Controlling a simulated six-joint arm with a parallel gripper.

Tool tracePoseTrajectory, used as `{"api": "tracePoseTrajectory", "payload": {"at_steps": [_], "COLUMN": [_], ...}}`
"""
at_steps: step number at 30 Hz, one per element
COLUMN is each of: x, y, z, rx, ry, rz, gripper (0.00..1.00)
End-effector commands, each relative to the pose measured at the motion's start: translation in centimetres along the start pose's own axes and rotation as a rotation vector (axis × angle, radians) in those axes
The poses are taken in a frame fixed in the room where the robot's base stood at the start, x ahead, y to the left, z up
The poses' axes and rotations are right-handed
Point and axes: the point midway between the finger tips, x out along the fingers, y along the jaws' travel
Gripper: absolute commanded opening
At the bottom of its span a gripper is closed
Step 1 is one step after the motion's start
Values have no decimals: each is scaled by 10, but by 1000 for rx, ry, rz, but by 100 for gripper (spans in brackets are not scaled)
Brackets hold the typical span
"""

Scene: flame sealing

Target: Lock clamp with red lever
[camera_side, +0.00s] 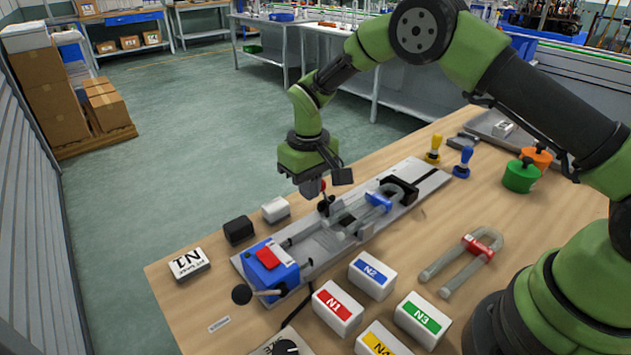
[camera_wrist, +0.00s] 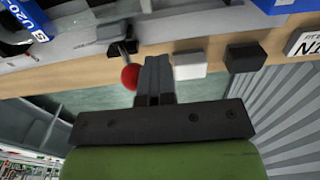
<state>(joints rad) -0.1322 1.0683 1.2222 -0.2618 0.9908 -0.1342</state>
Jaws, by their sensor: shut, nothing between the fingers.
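The red lever knob (camera_wrist: 130,77) shows in the wrist view just left of my gripper's fingers (camera_wrist: 154,66). In the side view the red knob (camera_side: 323,186) peeks out beside my gripper (camera_side: 312,188). My gripper points down over the far edge of the grey metal fixture plate (camera_side: 425,188); its fingers are shut and empty. The dark clamp (camera_side: 326,207) sits on the plate under the knob. A U-shaped glass tube with a blue label (camera_side: 379,203) lies along the plate. Whether the fingers touch the lever is unclear.
A blue burner unit with a red top (camera_side: 270,270) stands at the plate's near end. White (camera_side: 276,209) and black (camera_side: 238,230) blocks sit along the table edge. Labelled boxes such as N2 (camera_side: 372,275) and a red-labelled tube (camera_side: 478,248) lie to the right.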

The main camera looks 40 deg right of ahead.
Motion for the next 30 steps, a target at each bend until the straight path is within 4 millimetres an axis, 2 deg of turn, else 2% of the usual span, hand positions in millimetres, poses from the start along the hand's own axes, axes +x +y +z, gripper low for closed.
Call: {"api": "tracePoseTrajectory", "payload": {"at_steps": [9, 23, 30], "x": [-4, -5, -6], "y": [14, 16, 23], "z": [1, 1, 0], "rx": [1, 1, 2], "ry": [-3, -2, -3], "rz": [3, 2, 2], "gripper": [0, 0, 0]}}
